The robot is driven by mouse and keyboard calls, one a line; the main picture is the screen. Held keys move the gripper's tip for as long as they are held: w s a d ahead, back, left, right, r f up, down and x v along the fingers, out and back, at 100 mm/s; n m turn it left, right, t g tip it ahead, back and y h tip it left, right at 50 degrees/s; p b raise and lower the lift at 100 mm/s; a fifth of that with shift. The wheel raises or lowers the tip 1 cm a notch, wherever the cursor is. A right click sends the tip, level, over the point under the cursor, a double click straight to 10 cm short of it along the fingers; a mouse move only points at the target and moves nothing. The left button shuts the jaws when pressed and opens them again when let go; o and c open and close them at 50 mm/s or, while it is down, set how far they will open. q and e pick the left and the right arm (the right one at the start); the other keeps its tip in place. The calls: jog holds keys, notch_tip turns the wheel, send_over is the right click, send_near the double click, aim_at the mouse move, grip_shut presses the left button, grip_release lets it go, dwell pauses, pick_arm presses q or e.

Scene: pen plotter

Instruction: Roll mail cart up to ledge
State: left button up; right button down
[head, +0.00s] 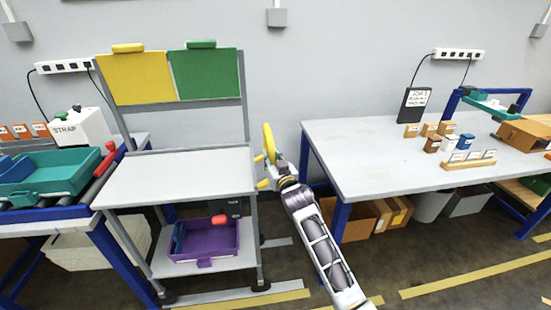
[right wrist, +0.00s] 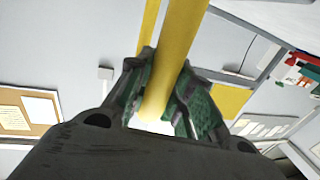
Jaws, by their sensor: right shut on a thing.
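The mail cart (head: 175,178) is a grey wheeled frame with a flat top shelf, a lower shelf and a raised back. A yellow board (head: 134,80) and a green board (head: 205,74) hang on the back. A yellow handle (head: 268,142) stands at the cart's right side. My right gripper (head: 267,170) is shut on this handle. In the right wrist view the yellow bar (right wrist: 180,55) passes between the green-padded fingers (right wrist: 165,100). My left gripper is not in view. I cannot tell which edge is the ledge.
A purple bin (head: 203,242) sits on the lower shelf. A blue-legged table (head: 70,205) with a teal tray (head: 45,175) stands close on the left. A white-topped table (head: 375,150) stands right, with boxes beneath. Yellow tape (head: 450,278) marks the floor in front.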

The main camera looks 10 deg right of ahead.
jog(key=shift+a, duration=0.25)
jog(key=c, duration=1.6)
grip_release()
jog(key=o, duration=0.3)
jog(key=shift+a, duration=0.15)
jog(key=shift+o, duration=0.2)
jog(key=shift+v, duration=1.15)
jog(key=v, duration=0.9)
jog(key=shift+s, duration=0.35)
jog(key=shift+d+f, duration=0.1)
jog(key=shift+d, duration=0.15)
